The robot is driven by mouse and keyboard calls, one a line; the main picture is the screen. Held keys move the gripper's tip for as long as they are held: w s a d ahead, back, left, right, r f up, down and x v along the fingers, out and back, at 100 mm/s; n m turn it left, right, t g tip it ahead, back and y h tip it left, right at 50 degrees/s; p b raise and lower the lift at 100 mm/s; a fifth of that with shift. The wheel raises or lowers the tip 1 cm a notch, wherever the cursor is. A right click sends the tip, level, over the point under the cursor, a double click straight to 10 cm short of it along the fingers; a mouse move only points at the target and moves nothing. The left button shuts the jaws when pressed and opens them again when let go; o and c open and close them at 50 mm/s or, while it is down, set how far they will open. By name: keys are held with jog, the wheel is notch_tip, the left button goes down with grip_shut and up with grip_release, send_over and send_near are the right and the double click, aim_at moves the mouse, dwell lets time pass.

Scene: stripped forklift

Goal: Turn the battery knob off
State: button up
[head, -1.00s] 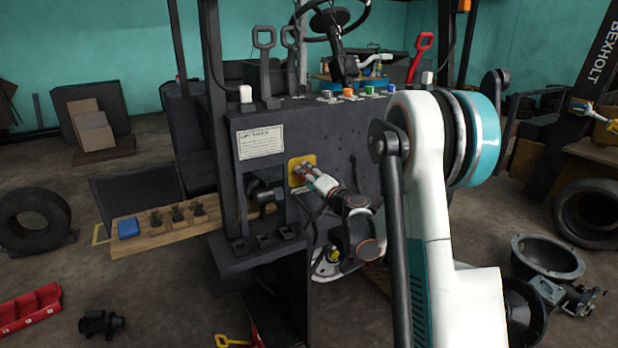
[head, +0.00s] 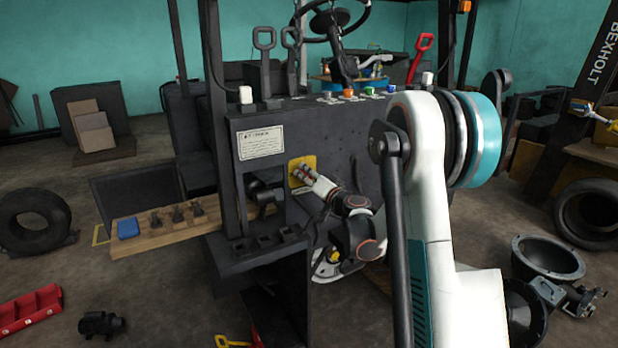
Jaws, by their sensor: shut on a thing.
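The battery knob's yellow plate (head: 294,184) is on the dark front panel of the forklift, below the white label. My gripper (head: 303,173) reaches up to the plate from the lower right and is shut on the battery knob. The knob itself is mostly hidden behind the fingers, and I cannot make out which way it points.
A wooden board (head: 150,238) with a blue block (head: 128,228) and several dark parts lies left of the forklift. Colored buttons (head: 348,93) and levers (head: 264,50) stand on top of the panel. A red tray (head: 30,311) is on the floor at the left.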

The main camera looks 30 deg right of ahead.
jog(key=o, duration=1.1)
jog(key=shift+c, duration=0.2)
jog(key=s, duration=1.2)
jog(key=shift+d, duration=0.2)
